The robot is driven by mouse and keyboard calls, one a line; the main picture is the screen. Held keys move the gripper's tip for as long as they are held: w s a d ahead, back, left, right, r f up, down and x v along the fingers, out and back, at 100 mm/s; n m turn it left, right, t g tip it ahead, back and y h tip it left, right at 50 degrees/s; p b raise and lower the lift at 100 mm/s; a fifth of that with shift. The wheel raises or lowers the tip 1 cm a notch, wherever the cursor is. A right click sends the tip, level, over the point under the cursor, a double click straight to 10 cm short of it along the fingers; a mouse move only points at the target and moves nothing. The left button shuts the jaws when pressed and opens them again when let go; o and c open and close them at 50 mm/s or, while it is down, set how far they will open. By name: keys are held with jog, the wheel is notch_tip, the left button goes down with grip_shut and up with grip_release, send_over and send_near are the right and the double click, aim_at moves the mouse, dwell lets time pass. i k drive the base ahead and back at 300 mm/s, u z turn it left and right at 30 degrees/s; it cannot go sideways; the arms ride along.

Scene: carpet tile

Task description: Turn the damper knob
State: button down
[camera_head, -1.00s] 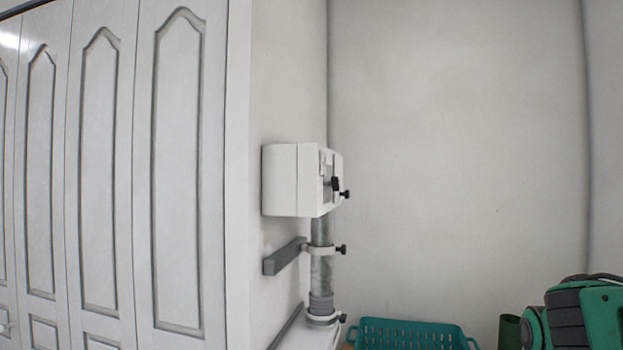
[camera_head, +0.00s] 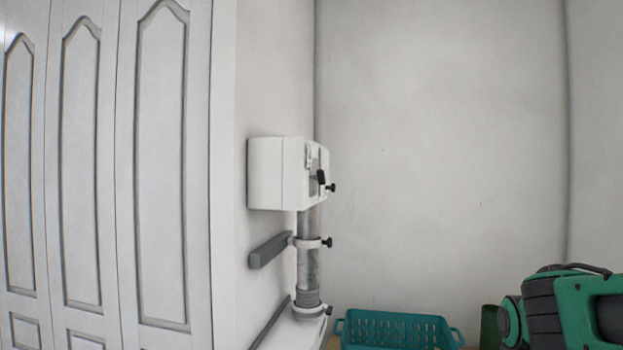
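A white box (camera_head: 275,174) is mounted on the wall beside the cabinet, with a grey pipe (camera_head: 307,262) running down from it. Dark knobs show on it: one on its front face (camera_head: 321,178) and one sticking out to the right (camera_head: 331,187). More dark knobs sit lower, at the pipe clamp (camera_head: 327,242) and at the pipe's base (camera_head: 328,310). I cannot tell which one is the damper knob.
White panelled cabinet doors (camera_head: 162,170) fill the left. A grey bracket (camera_head: 269,250) sticks out from the wall by the pipe. A teal basket (camera_head: 395,329) stands at the bottom, near a dark green cylinder (camera_head: 490,327). The back wall is bare.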

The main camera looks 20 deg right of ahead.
aim_at(321, 177)
jog(key=z, duration=1.35)
jog(key=i, duration=0.7)
jog(key=u, duration=0.5)
